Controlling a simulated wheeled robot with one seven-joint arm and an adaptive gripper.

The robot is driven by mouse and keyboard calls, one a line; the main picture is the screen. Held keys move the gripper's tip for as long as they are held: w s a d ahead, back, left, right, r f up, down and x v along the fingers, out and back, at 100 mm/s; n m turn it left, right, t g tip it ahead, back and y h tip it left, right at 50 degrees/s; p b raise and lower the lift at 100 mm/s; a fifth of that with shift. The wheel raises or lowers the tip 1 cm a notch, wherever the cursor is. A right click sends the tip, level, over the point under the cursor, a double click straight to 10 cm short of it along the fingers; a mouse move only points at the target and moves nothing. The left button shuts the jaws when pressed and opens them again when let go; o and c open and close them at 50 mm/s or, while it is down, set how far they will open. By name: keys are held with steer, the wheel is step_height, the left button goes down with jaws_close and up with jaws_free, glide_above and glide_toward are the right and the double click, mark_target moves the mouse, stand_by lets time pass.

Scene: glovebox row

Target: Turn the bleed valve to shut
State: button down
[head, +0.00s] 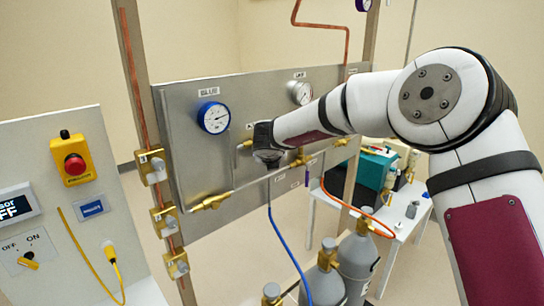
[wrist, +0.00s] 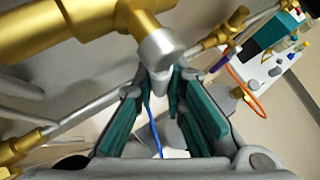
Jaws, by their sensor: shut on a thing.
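My gripper (head: 268,157) is at the steel panel (head: 232,175), below and between two gauges. In the wrist view my gripper (wrist: 161,88) has its teal-padded fingers closed around the lower end of a grey valve handle (wrist: 160,48). The handle joins a thick brass valve body (wrist: 95,18) that runs across the top of that view. I take this as the bleed valve; no readable label confirms it. In the head view my gripper and wrist hide most of this valve, and I cannot tell its handle angle there.
A blue gauge (head: 214,117) and a white gauge (head: 300,92) are on the panel. A brass fitting (head: 211,202) and steel tube lie below. Gas cylinders (head: 358,255) stand underneath. A blue hose (head: 283,245) hangs below my gripper. A bench (head: 404,220) is at right.

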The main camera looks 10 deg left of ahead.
steer(key=shift+s+a+m+g+y, duration=0.3)
steer(key=shift+s+m+g+y, duration=0.15)
steer(key=shift+g, duration=0.25)
steer(key=shift+a, duration=0.1)
steer(key=c, duration=1.6)
jaws_free()
steer(key=shift+c, duration=0.2)
steer(key=shift+f, duration=0.1)
steer(key=shift+s, duration=0.1)
steer(key=v, duration=1.2)
steer(key=shift+w, duration=0.25)
